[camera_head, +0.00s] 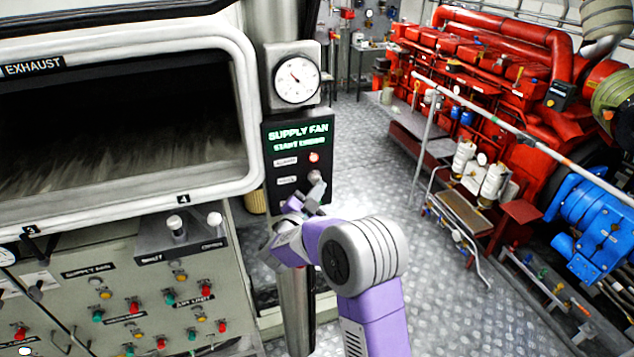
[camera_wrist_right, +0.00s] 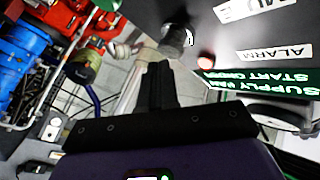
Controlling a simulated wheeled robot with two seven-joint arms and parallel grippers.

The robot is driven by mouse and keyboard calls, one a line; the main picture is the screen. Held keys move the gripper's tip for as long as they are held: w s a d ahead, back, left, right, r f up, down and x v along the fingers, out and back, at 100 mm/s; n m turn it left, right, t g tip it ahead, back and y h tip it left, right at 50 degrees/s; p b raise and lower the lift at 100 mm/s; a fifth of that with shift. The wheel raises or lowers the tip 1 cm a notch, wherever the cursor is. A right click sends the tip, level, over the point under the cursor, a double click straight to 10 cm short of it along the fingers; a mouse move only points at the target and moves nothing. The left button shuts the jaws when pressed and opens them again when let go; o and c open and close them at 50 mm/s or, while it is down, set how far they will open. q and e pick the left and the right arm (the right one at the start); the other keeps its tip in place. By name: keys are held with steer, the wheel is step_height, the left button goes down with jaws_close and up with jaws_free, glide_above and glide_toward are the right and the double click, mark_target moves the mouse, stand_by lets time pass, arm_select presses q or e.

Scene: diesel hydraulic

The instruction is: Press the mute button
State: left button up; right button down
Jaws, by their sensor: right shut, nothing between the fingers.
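The mute button is a dark round knob (camera_wrist_right: 174,40) on the black alarm panel (camera_head: 284,137), beside a partly cropped label starting "MU" in the right wrist view. My right gripper (camera_head: 317,190) is just in front of the lower part of the panel. Its fingers are shut and empty; they also show in the right wrist view (camera_wrist_right: 158,72), with the tips close to the knob. I cannot tell whether they touch it. My left gripper is out of view.
A red alarm lamp (camera_head: 314,157) and a lit "SUPPLY FAN" sign (camera_head: 298,132) are above the button. A gauge (camera_head: 296,80) is higher up. The exhaust cabinet (camera_head: 250,110) stands at left. A red engine (camera_head: 480,75) is at right, beyond open floor.

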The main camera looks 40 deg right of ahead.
steer(key=shift+w+d, duration=0.15)
steer(key=shift+w, duration=0.35)
stand_by(0.5)
steer(key=shift+s, duration=0.15)
steer(key=shift+s+a+b, duration=0.3)
steer(key=shift+s+b, duration=0.25)
steer(key=shift+s, duration=0.2)
steer(key=shift+s, duration=0.1)
steer(key=s, duration=0.1)
steer(key=s+a+b, duration=0.1)
steer(key=s, duration=0.2)
steer(key=shift+s+a, duration=0.25)
steer(key=shift+s, duration=0.05)
steer(key=shift+f, duration=0.1)
stand_by(0.7)
